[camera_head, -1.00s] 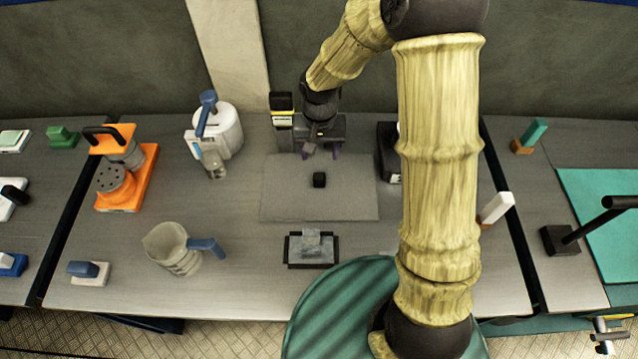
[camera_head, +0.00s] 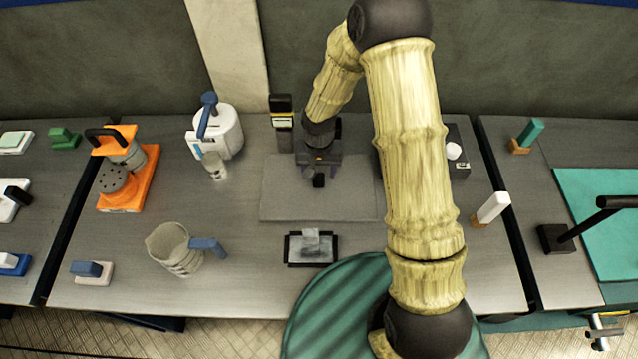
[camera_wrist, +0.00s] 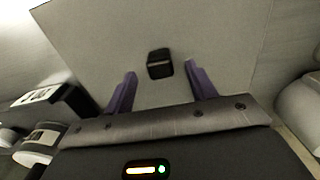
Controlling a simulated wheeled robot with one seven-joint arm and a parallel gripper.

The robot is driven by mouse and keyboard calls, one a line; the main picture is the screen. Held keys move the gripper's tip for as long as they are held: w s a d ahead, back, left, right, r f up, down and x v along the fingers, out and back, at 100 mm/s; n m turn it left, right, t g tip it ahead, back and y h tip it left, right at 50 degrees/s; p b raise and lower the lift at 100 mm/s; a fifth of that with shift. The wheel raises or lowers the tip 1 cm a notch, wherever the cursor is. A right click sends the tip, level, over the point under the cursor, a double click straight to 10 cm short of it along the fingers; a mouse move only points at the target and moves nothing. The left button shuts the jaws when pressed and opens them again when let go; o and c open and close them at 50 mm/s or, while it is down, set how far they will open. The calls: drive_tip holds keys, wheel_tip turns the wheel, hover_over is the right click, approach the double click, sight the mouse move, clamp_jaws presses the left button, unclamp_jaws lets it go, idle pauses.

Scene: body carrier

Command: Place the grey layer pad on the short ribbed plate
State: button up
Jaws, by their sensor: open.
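A flat grey rectangular sheet, which looks like the grey layer pad (camera_head: 350,203), lies on the middle table. It also fills much of the wrist view (camera_wrist: 210,30). A small black block (camera_wrist: 160,63) stands on its middle. My gripper (camera_head: 318,176) is over the pad at this block. In the wrist view its two purple fingers (camera_wrist: 161,72) are spread, with the block between and slightly beyond their tips. I cannot tell whether they touch it. No plate with clear ribs shows; I cannot identify the short ribbed plate.
A dark-framed tray (camera_head: 290,262) with a grey piece stands in front of the pad. A measuring jug (camera_head: 172,248), a white blue-handled vessel (camera_head: 225,130) and an orange tool (camera_head: 142,190) stand left. A dark box (camera_head: 459,160) and white block (camera_head: 494,206) stand right.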

sight(318, 176)
wheel_tip(318, 176, down, 3)
drive_tip(key=shift+f+p, duration=0.1)
drive_tip(key=shift+p, duration=0.25)
drive_tip(key=shift+f, duration=0.15)
clamp_jaws()
idle(0.3)
wheel_tip(318, 176, up, 18)
drive_tip(key=b, duration=0.2)
idle(0.3)
